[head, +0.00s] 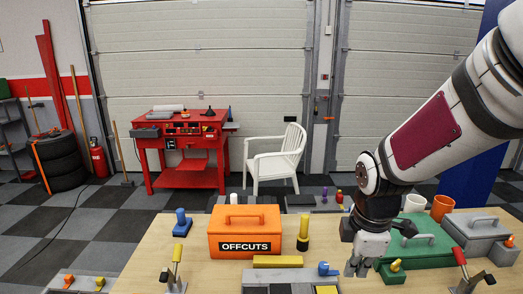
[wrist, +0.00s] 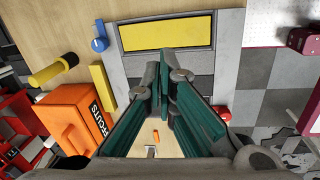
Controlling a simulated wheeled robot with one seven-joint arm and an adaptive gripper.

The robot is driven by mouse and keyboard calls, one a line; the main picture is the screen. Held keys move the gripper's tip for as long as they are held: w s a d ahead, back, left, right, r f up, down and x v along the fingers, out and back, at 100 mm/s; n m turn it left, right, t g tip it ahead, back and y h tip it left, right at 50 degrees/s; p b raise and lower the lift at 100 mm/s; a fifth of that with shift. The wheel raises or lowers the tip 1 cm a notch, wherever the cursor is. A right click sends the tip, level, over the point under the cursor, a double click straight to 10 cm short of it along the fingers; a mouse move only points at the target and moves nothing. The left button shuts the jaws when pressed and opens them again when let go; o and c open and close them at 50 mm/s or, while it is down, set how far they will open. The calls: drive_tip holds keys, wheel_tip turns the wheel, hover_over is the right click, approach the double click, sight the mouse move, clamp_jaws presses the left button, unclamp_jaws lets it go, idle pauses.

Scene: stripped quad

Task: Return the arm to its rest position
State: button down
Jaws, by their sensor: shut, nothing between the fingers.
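My arm comes in from the right in the head view and bends down over the wooden table (head: 180,275). My gripper (head: 357,270) points down near the table's front edge, right of the orange OFFCUTS box (head: 245,246) and left of the green box (head: 420,252). In the wrist view my gripper (wrist: 167,62) has its teal-padded fingers shut together at the tips, with nothing between them. The OFFCUTS box also shows at the lower left of the wrist view (wrist: 70,110). How far the fingertips are above the surface is hard to tell.
A yellow-and-black cylinder (head: 303,232), a blue knob-like piece (head: 182,223), a yellow bar (head: 277,261) and a grey box (head: 474,236) stand on the table. A red workbench (head: 185,140) and white chair (head: 277,158) stand behind. Upright-handled clamps stand along the front.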

drive_tip(key=s+r+m+t, duration=0.3)
drive_tip(key=s+r+m, duration=1.1)
drive_tip(key=s+m, duration=0.1)
drive_tip(key=shift+a+r+m+t, duration=0.25)
drive_tip(key=shift+m+t, duration=0.15)
drive_tip(key=shift+m, duration=0.3)
idle(0.4)
